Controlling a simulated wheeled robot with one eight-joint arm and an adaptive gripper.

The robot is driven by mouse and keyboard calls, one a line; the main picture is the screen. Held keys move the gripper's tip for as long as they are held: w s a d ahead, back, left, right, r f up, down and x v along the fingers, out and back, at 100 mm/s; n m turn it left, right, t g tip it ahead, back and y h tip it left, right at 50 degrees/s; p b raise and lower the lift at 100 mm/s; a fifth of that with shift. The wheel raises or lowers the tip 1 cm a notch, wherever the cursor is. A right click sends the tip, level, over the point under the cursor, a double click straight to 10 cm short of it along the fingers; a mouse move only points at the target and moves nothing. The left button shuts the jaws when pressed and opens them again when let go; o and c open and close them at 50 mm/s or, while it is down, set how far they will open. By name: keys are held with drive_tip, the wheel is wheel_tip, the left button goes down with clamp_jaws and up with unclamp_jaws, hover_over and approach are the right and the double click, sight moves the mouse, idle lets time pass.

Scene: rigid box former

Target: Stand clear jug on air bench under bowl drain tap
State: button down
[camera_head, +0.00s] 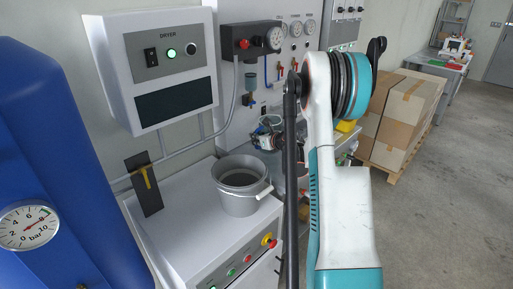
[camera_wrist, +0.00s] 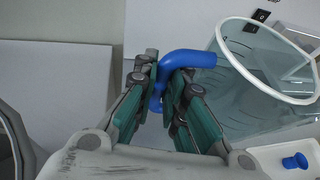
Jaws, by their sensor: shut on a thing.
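The clear jug (camera_wrist: 238,100) has a white rim and a blue handle (camera_wrist: 195,58). In the wrist view my gripper (camera_wrist: 166,80) is shut on this handle, with the jug body to its right. In the head view my gripper (camera_head: 268,137) is behind my arm, over the bench area; the jug is hard to make out there. The filter bowl (camera_head: 249,82) hangs under the regulator on the wall panel. Its drain tap is too small to tell clearly. The air bench is mostly hidden behind my arm and the bucket.
A grey bucket (camera_head: 241,187) stands on the white cabinet (camera_head: 190,225), left of my arm. A dryer box (camera_head: 165,65) hangs above it. A blue tank (camera_head: 45,170) fills the left. Cardboard boxes (camera_head: 400,118) stand on a pallet at right, with open floor beyond.

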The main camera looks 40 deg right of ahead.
drive_tip(key=shift+f+b, duration=0.45)
drive_tip(key=shift+f, duration=1.35)
drive_tip(key=shift+f, duration=0.15)
drive_tip(key=c, duration=1.7)
unclamp_jaws()
drive_tip(key=shift+o, duration=0.2)
drive_tip(key=shift+r, duration=0.2)
drive_tip(key=p, duration=0.2)
approach(256, 147)
drive_tip(key=shift+s+d+r, duration=0.15)
drive_tip(key=shift+s+r, duration=0.65)
